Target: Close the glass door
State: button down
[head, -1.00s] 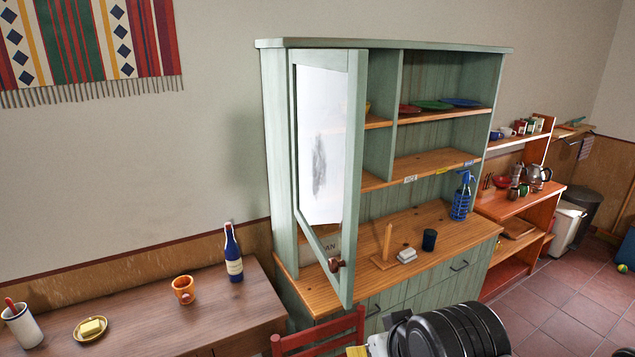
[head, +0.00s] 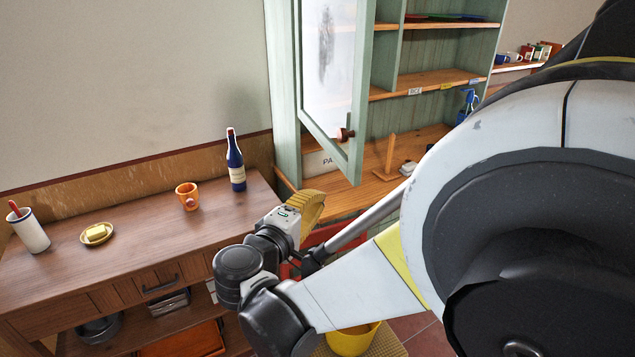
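The glass door (head: 358,95) has a green frame and a pale pane, and hangs on the left side of the green cabinet (head: 283,95). It stands open, swung out toward me. Its round brown knob (head: 345,134) is low on the frame's free edge. My gripper (head: 312,205) has yellowish fingers and is below the door's lower corner, in front of the cabinet, apart from the knob. I cannot see whether its fingers are open or shut.
A wooden sideboard (head: 130,235) on the left bears a blue bottle (head: 236,160), an orange cup (head: 187,196), a butter dish (head: 97,234) and a white pot (head: 30,231). My arm hides much of the right side.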

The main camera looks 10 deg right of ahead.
jog(key=a+t, duration=0.1)
jog(key=a, duration=0.2)
jog(key=b, duration=0.2)
send_near(346, 171)
jog(key=w, duration=0.5)
jog(key=shift+w+d+f+n+h, duration=0.1)
jog(key=shift+d+n+h, duration=0.05)
jog(key=shift+d, duration=0.75)
jog(key=shift+d+f+n+h, duration=0.15)
jog(key=shift+d, duration=0.8)
